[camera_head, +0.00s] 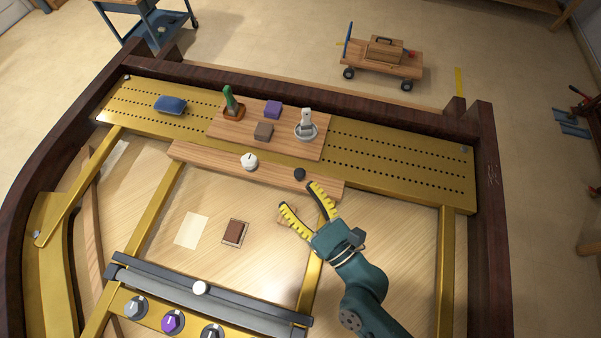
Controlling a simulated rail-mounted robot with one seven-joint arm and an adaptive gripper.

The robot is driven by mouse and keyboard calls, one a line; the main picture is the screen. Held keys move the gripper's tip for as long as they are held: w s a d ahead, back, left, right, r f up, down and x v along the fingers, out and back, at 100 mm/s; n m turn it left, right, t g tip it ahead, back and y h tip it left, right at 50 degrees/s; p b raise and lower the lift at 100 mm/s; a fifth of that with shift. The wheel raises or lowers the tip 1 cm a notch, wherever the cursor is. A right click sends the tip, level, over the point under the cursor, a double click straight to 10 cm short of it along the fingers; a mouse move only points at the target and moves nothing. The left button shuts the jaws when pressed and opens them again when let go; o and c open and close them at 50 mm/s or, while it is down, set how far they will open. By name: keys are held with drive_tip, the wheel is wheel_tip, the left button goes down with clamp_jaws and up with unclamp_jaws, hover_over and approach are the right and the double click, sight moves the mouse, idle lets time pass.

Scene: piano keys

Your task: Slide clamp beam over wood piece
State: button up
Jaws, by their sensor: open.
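A long dark grey beam (245,298) with a white knob (200,288) lies across the brass bars at the lower left; it looks like the clamp beam. A wooden bar (210,156) with a white dial and a black knob (299,174) runs along the brass plate's near edge. My gripper (298,197) has yellow ridged fingers spread open, right of the wood piece. One fingertip is close to the black knob; I cannot tell whether they touch.
The perforated brass plate (400,160) carries a wooden board (285,148) with several small tools and blocks, and a blue object (170,104) to its left. A pale blank square (191,230) lies left of the wood piece. Several knobs (172,321) sit below the beam. Dark wooden rims surround the frame.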

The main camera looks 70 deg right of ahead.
sight(302, 177)
drive_tip(key=s+f+g+b, duration=0.1)
drive_tip(key=s+f, duration=0.2)
drive_tip(key=f, duration=0.1)
drive_tip(key=s+f+m+g+b, duration=0.1)
drive_tip(key=s+f, duration=0.1)
drive_tip(key=f, duration=0.2)
drive_tip(key=s+f+g+h+b, duration=0.1)
drive_tip(key=s+f, duration=0.2)
drive_tip(key=f, duration=0.1)
drive_tip(key=shift+s+d+f+g+b, duration=0.15)
drive_tip(key=shift+s+f+g+b, duration=0.15)
drive_tip(key=shift+f+b, duration=0.1)
drive_tip(key=shift+w+d+r+m, duration=0.2)
drive_tip(key=shift+d+m, duration=0.05)
drive_tip(key=shift+m, duration=0.05)
drive_tip(key=p+x, duration=0.4)
drive_tip(key=x, duration=1.2)
drive_tip(key=shift+p, duration=0.35)
drive_tip(key=shift+a, duration=0.1)
clamp_jaws()
